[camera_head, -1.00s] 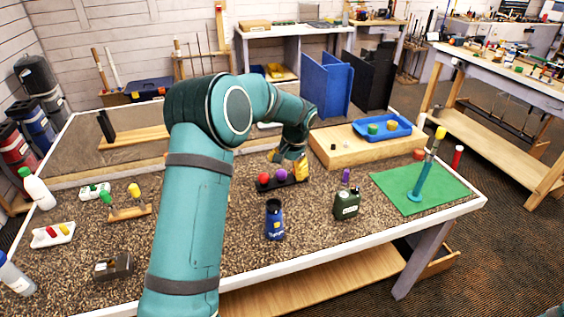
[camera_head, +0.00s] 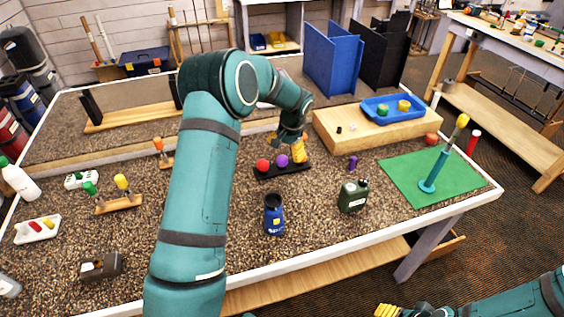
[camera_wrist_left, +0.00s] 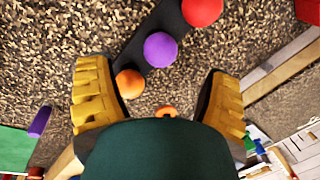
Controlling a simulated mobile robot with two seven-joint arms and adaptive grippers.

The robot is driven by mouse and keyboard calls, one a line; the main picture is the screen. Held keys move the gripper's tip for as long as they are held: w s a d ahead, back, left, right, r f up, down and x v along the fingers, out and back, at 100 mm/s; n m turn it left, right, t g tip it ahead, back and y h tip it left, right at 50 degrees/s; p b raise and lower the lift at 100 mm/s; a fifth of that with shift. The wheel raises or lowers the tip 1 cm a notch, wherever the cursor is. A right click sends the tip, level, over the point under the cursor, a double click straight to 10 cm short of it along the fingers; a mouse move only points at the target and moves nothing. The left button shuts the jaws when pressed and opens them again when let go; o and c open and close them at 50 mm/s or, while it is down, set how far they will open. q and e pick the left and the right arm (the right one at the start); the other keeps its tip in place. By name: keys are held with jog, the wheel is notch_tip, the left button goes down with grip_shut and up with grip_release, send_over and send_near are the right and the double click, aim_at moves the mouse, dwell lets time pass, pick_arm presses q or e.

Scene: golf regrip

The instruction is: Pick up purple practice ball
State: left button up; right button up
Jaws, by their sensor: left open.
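The purple ball (camera_head: 283,160) sits on a narrow black holder (camera_head: 264,176) beside a red ball (camera_head: 262,165). In the left wrist view the purple ball (camera_wrist_left: 160,49) lies between the red ball (camera_wrist_left: 201,10) and an orange ball (camera_wrist_left: 130,83). My left gripper (camera_head: 296,150) is just behind and right of the purple ball. Its yellow fingers (camera_wrist_left: 160,95) are spread and empty, with the purple ball ahead of the gap and the orange ball close to one finger.
A blue bottle (camera_head: 274,215), a green canister (camera_head: 352,196) and a small purple item (camera_head: 353,162) stand in front of and right of the holder. A wooden block (camera_head: 365,145) carrying a blue tray (camera_head: 417,109) is behind right. Speckled tabletop between them is clear.

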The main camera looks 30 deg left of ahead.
aim_at(283, 158)
pick_arm(q)
jog(key=shift+a+f, duration=0.2)
jog(key=shift+f, duration=0.8)
jog(key=shift+a+f, duration=0.25)
jog(key=shift+f, duration=0.8)
jog(key=shift+a+f, duration=0.2)
jog(key=shift+f, duration=0.8)
jog(key=c, duration=1.3)
